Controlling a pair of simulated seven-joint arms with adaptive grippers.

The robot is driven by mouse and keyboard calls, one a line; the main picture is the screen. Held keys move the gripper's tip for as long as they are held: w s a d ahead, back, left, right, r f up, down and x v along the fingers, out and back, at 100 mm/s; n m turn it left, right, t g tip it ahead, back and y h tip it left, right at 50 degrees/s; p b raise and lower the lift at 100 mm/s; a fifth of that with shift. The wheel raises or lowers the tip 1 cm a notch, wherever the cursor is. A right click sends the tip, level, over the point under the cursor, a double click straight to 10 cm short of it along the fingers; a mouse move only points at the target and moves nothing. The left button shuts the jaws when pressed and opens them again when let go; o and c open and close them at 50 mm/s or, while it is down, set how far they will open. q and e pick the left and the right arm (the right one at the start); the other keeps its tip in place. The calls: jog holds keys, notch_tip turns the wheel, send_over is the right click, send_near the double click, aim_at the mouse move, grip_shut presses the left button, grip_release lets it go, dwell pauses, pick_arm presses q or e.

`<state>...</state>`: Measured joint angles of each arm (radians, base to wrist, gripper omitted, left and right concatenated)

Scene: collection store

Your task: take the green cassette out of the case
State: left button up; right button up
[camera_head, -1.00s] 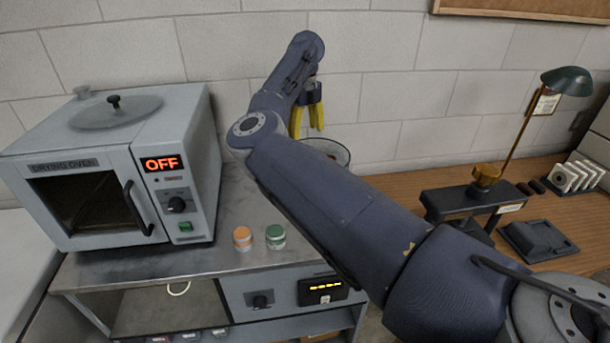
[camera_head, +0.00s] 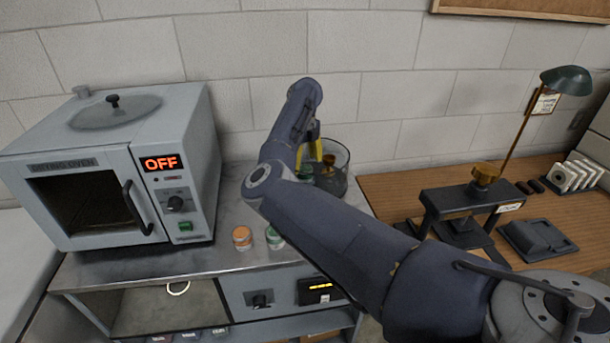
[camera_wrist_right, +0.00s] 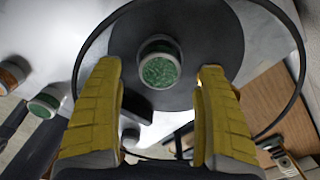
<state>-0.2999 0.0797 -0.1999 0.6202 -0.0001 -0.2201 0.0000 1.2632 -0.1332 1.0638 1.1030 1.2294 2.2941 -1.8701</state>
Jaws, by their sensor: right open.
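The green cassette, a small round pot with a pale rim and green speckled top, stands on the dark floor of the round clear case in the right wrist view (camera_wrist_right: 160,72). In the head view, the case (camera_head: 338,182) stands at the back of the metal bench, partly hidden by my right arm, and a bit of green (camera_head: 305,171) shows in it. My right gripper (camera_head: 314,158) points down into the case with its yellow fingers open. In the wrist view the fingers lie left and right of the cassette, with gaps. My left gripper is not in view.
An orange-topped pot (camera_head: 242,238) and another green-topped pot (camera_head: 274,238) stand on the bench outside the case. The drying oven (camera_head: 110,170) is at left, reading OFF. A black press (camera_head: 465,205) and a lamp (camera_head: 567,80) stand on the wooden table at right.

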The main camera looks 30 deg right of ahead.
aim_at(304, 168)
jog(key=shift+f, duration=2.1)
jog(key=c, duration=1.4)
